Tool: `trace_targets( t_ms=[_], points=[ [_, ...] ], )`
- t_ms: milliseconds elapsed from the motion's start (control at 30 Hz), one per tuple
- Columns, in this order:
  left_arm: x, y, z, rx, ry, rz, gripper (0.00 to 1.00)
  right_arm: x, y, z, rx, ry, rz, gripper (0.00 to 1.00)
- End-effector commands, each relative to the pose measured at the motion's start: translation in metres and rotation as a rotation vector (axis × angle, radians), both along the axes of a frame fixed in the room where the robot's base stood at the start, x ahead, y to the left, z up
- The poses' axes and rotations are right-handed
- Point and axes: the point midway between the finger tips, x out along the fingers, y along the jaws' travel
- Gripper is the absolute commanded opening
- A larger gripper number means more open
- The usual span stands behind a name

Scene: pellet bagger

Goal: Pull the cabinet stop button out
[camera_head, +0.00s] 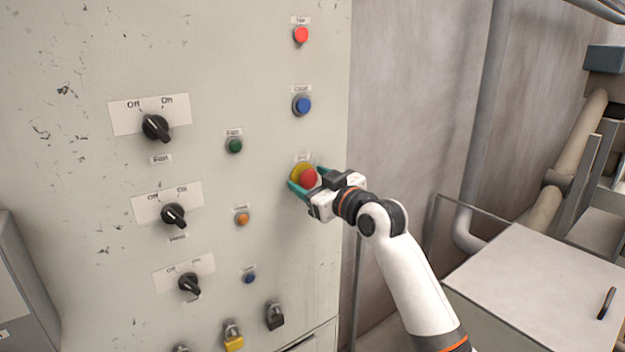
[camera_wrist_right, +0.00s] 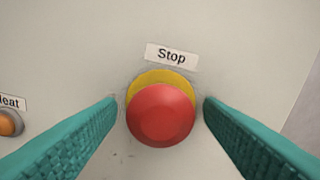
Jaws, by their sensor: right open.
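The stop button is a red mushroom head (camera_head: 308,178) on a yellow collar (camera_head: 298,171), on the right part of the pale cabinet face (camera_head: 240,60). In the right wrist view the red head (camera_wrist_right: 160,116) sits below a label (camera_wrist_right: 171,54) reading "Stop", with the yellow collar (camera_wrist_right: 162,77) showing above it. My right gripper (camera_head: 305,182) is at the button. Its teal fingers (camera_wrist_right: 160,118) stand on either side of the head, open, with small gaps visible. My left gripper is not in view.
A red button (camera_head: 301,35) and a blue button (camera_head: 302,105) are above the stop button. Green (camera_head: 235,146) and orange (camera_head: 242,219) lamps and black rotary switches (camera_head: 156,128) are to the left. Padlocks (camera_head: 233,336) hang below. A grey box (camera_head: 545,285) stands at right.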

Motion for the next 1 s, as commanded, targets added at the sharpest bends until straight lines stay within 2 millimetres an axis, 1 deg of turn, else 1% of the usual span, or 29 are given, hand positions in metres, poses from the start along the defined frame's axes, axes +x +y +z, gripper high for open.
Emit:
trace_targets(
  t_ms=[100, 367, 400, 467, 500, 700, 900, 933, 1000],
  points=[
    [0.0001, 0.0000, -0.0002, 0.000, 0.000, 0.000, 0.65, -0.0001, 0.0000, -0.0001, 0.000, 0.000, 0.000, 0.62],
    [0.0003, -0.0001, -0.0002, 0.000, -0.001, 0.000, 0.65, -0.0003, -0.0003, -0.0002, 0.000, 0.000, 0.000, 0.19],
    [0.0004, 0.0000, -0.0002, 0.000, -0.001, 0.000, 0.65, -0.0003, -0.0003, -0.0003, 0.000, 0.000, 0.000, 0.13],
    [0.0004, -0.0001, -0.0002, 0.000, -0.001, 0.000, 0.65, -0.0003, -0.0003, -0.0003, 0.000, 0.000, 0.000, 0.03],
    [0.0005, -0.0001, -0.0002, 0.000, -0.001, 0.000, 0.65, -0.0003, -0.0003, -0.0003, 0.000, 0.000, 0.000, 0.00],
    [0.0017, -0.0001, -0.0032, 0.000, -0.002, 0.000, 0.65, -0.0052, -0.0040, -0.0009, -0.003, -0.001, 0.000, 0.00],
    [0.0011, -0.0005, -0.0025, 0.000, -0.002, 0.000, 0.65, -0.0053, -0.0036, -0.0012, -0.002, 0.001, 0.001, 0.00],
    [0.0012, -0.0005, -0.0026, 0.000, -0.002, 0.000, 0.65, -0.0052, -0.0037, -0.0013, -0.003, 0.002, 0.000, 0.43],
    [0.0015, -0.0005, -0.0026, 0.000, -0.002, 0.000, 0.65, -0.0052, -0.0037, -0.0012, -0.001, 0.002, 0.000, 0.54]
  ],
)
